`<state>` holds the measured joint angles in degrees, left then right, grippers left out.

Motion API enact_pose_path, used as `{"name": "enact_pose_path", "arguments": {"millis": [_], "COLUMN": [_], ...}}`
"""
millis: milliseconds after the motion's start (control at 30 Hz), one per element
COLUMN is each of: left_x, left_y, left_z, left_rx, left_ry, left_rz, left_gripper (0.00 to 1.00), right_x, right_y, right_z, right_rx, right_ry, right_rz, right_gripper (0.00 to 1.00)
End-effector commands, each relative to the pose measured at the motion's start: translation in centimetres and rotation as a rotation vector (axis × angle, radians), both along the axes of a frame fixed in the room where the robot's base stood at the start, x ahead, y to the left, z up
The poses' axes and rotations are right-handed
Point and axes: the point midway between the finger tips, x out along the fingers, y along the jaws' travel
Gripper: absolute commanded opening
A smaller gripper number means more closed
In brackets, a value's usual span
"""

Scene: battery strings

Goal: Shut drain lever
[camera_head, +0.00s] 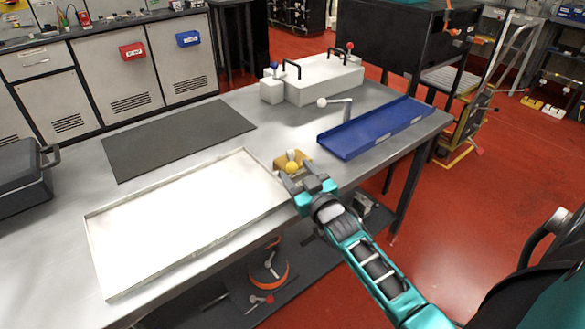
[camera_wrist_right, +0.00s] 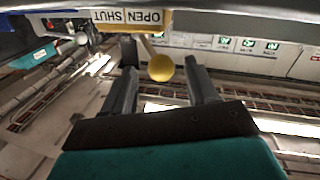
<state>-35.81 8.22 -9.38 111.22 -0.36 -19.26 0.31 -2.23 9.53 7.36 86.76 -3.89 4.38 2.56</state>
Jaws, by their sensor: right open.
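The drain lever (camera_head: 291,167) has a yellow ball knob and sits at the table's front edge, by a small tan block. I cannot tell which word the lever points to. My right gripper (camera_head: 288,180) is at the lever. In the right wrist view its two fingers (camera_wrist_right: 160,85) are spread, with the knob between their tips and gaps beside it. My left gripper is not in view.
A shallow white tray (camera_head: 93,240) lies left of the lever and a blue tray (camera_head: 375,128) lies right of it. Behind stand a white-knobbed lever (camera_head: 322,102) and a white box (camera_head: 325,82) with black handles. A dark mat (camera_head: 178,138) lies at the back left.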

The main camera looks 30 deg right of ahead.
Motion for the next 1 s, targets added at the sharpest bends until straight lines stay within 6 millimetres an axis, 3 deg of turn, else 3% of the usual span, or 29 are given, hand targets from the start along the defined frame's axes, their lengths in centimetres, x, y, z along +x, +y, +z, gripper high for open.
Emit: {"name": "enact_pose_path", "arguments": {"millis": [200,567,1000], "left_x": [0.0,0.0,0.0], "left_y": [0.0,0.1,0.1], "left_z": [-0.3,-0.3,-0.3], "left_rx": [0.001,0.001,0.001], "left_ry": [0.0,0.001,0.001], "left_rz": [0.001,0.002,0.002], "left_gripper": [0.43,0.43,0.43], "right_x": [2.4,2.9,2.8], "right_y": [-0.3,-0.3,-0.4], "right_z": [0.0,0.0,0.0], "right_rx": [0.0,-0.001,0.0], "right_ry": [0.0,0.001,0.001], "right_rz": [0.0,0.0,0.0], "right_gripper": [0.58,0.58,0.18]}}
